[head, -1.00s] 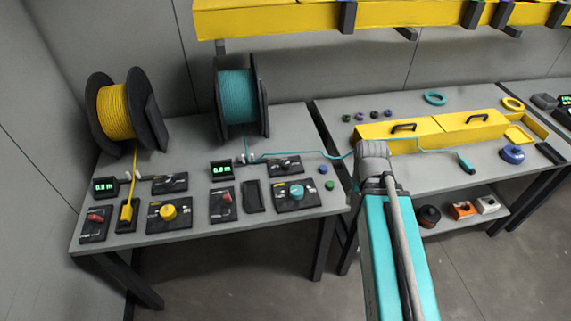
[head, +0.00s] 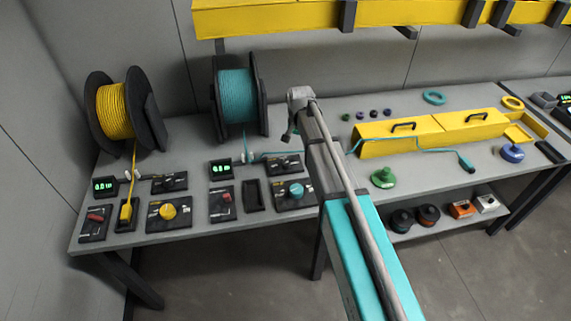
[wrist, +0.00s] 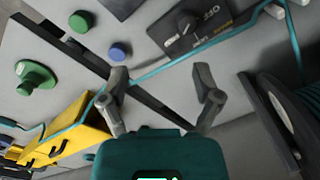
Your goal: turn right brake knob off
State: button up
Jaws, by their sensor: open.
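The right brake knob (head: 285,163) is a small dark knob on a black panel, in front of the teal reel. In the wrist view the knob (wrist: 186,22) stands at the top, on a panel (wrist: 205,20) with a label that seems to read OFF. My gripper (wrist: 160,82) is open and empty, its two grey fingers spread apart, short of the knob in that view. In the head view my gripper (head: 290,134) hangs above the table near the panel, and its fingers are barely visible. The knob's exact setting is hard to read.
The teal reel (head: 237,97) stands behind the panel. A teal cable (wrist: 165,68) crosses the table near the fingers. A teal knob (head: 296,190) is in front. Green (wrist: 80,20) and blue (wrist: 120,50) discs lie nearby. A gap separates this table from the yellow-box (head: 430,132) table.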

aim_at(286, 163)
jog(key=shift+m, duration=0.3)
jog(key=w+a, duration=0.1)
jog(key=a, duration=0.1)
jog(key=w+a, duration=0.1)
jog(key=shift+w+a, duration=0.35)
jog(key=shift+f, duration=0.1)
notch_tip(286, 163, down, 14)
jog(key=b, duration=1.3)
jog(key=shift+a+r+b, duration=0.15)
jog(key=shift+r+b, duration=0.05)
jog(key=shift+b, duration=0.2)
grip_shut()
